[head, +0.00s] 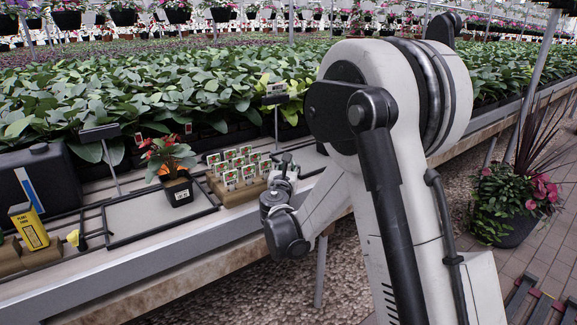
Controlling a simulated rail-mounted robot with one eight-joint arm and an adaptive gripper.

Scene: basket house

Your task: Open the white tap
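I cannot make out a white tap in the head view; my arm covers part of the scene. A black tank (38,185) with a blue and white strip stands at the left end of the bench. No white tap shows on its visible side. My gripper (286,160) is at the end of my white and grey arm, over the bench beside the seed-packet rack (240,192). It is small and partly hidden by my wrist, so I cannot tell whether it is open or shut, or whether it touches the rack.
A potted plant with orange-red flowers (178,188) stands by a flat black-framed tray (150,218). A yellow box (29,227) sits on a wooden block at left. Leafy plants (180,85) fill the bed behind. A large planter (515,225) is on the floor at right.

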